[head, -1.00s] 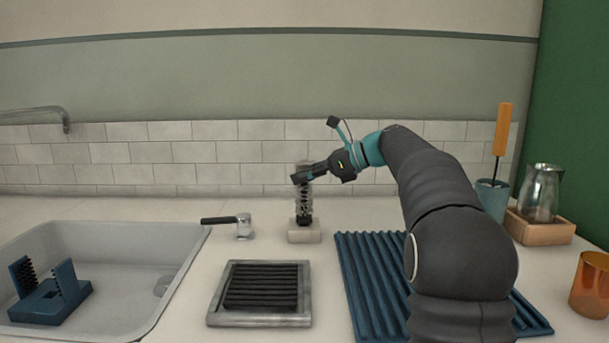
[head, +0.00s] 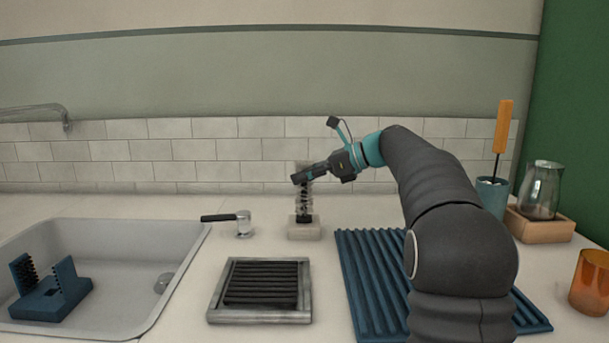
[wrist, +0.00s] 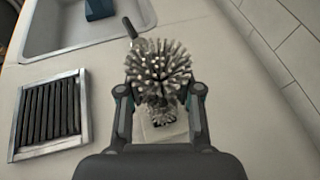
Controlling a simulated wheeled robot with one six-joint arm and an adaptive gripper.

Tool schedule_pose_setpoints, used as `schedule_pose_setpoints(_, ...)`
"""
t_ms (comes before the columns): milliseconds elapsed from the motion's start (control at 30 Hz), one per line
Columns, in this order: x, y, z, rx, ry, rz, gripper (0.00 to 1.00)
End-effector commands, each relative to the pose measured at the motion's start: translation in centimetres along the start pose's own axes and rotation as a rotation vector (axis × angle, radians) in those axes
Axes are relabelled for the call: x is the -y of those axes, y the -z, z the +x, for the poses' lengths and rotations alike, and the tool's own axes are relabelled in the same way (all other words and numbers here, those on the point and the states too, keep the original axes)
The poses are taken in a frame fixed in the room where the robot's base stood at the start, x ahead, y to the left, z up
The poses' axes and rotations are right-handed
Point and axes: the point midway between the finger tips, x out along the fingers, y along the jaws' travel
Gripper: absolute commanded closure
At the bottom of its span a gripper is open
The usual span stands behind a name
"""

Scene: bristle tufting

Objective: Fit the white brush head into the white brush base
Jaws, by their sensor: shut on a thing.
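The white brush head (head: 304,191) stands upright at the back of the counter, with pale bristles around a dark core. It also shows in the wrist view (wrist: 158,70), its bristles between the two fingers. My gripper (head: 300,178) is shut on it near its upper part; the fingers flank it in the wrist view (wrist: 159,95). The white brush base (head: 304,231) is a small pale block directly below. The dark lower end of the head meets the base's top; how deep it sits I cannot tell. In the wrist view, bristles partly hide the base (wrist: 154,134).
A framed black grate (head: 217,303) lies in front, a blue ribbed mat (head: 360,270) at right. A tiled wall (head: 235,150) stands close behind.

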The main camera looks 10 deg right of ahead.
Motion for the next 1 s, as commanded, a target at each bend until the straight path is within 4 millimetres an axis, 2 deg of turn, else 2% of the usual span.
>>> schedule_pose_setpoints(33, 0.0, 0.0, 0.0, 0.0, 0.0, 0.0, 1.0)
schedule_pose_setpoints(67, 0.0, 0.0, 0.0, 0.0, 0.0, 0.0, 0.61)
schedule_pose_setpoints(167, 0.0, 0.0, 0.0, 0.0, 0.0, 0.0, 0.37)
schedule_pose_setpoints(567, 0.0, 0.0, -0.5, 0.0, 0.0, 0.0, 0.37)
schedule_pose_setpoints(767, 0.1, 0.0, -3.4, 0.0, 0.003, -0.001, 0.37)
schedule_pose_setpoints(1000, 0.1, 0.1, -8.2, 0.0, 0.003, 0.0, 0.37)
